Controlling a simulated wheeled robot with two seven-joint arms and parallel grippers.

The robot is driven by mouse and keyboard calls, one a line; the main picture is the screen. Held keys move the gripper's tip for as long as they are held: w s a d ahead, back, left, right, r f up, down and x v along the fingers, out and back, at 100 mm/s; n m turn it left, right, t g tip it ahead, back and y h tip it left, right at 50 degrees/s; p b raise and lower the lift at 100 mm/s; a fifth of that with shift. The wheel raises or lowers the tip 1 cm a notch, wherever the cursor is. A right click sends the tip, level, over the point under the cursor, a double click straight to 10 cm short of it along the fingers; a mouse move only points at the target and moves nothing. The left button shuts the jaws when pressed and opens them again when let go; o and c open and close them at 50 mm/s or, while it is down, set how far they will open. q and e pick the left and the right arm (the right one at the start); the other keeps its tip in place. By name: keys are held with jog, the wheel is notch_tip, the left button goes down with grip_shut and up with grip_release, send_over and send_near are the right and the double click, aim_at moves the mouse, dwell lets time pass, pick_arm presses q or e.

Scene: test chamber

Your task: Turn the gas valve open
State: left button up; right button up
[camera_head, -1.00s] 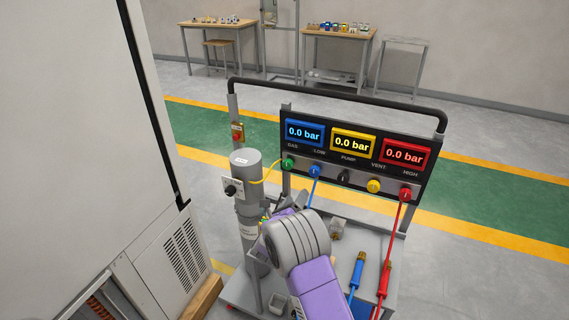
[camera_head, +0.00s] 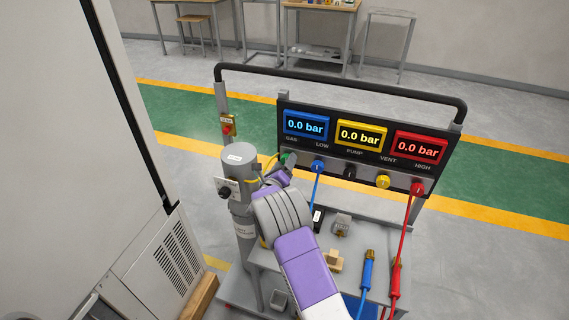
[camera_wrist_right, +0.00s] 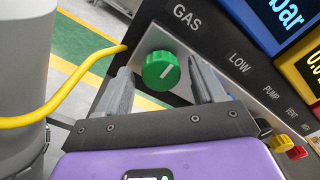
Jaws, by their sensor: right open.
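The green gas valve knob (camera_wrist_right: 161,71) sits on the panel under the GAS label in the right wrist view. Its white mark is tilted a little off vertical. In the head view the knob (camera_head: 287,159) is partly hidden by my right gripper (camera_head: 284,168). In the wrist view my right gripper (camera_wrist_right: 161,88) is open, with one finger on each side of the knob. I cannot tell whether the fingers touch it. My left gripper does not show in either view.
A grey cylinder (camera_head: 239,160) stands left of the panel, and a yellow hose (camera_wrist_right: 70,90) runs from it towards the knob. The blue LOW (camera_head: 317,167), black PUMP, yellow VENT and red HIGH knobs line the panel to the right. The displays read 0.0 bar.

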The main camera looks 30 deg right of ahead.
jog(key=shift+w+d+r, duration=0.1)
jog(key=shift+w+d, duration=0.1)
jog(key=shift+d, duration=0.1)
jog(key=c, duration=1.1)
jog(key=shift+o, duration=0.2)
jog(key=shift+n+b, duration=1.1)
jog(key=shift+n, duration=7.9)
jog(key=shift+f, duration=0.2)
